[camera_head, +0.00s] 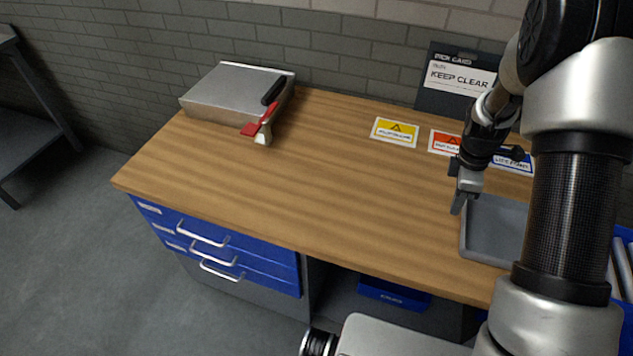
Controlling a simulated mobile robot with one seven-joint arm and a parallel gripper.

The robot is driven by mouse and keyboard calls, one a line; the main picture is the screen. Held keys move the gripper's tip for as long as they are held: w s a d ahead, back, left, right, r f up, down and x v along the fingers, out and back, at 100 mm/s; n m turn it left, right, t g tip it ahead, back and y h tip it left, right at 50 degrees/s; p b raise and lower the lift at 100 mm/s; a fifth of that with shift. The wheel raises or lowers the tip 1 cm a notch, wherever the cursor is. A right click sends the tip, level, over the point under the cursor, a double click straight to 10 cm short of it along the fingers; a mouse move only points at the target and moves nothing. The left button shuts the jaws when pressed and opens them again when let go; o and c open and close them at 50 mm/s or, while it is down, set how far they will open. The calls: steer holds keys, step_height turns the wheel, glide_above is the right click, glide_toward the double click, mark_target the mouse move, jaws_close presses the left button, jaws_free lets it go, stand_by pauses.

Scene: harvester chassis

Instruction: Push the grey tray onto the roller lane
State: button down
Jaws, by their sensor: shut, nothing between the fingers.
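The grey tray (482,252) lies flat on the wooden bench near its right end. My arm hides much of its right side. My gripper (458,208) is shut and empty, pointing down at the tray's left edge. Its fingertips look close to the tray's upper left corner; I cannot tell whether they touch it. The roller lane (623,268) shows only as a few grey rollers in a blue frame at the right picture edge, beyond the bench's right side. My arm hides the gap between tray and lane.
Yellow (396,131), red (445,142) and blue cards lie along the back. A "KEEP CLEAR" sign (460,78) stands behind. The bench's middle is clear.

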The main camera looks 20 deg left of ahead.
steer(key=shift+f, duration=0.6)
steer(key=shift+d, duration=0.1)
steer(key=shift+d+b, duration=0.35)
steer(key=shift+d, duration=0.35)
steer(key=shift+d+f+b, duration=0.2)
steer(key=shift+d, duration=4.55)
steer(key=shift+d+f+b, duration=0.2)
steer(key=shift+d+f, duration=0.05)
steer(key=shift+d, duration=4.5)
steer(key=shift+d+f+b, duration=0.2)
steer(key=shift+d, duration=4.55)
steer(key=shift+a, duration=0.15)
steer(key=shift+a, duration=2.15)
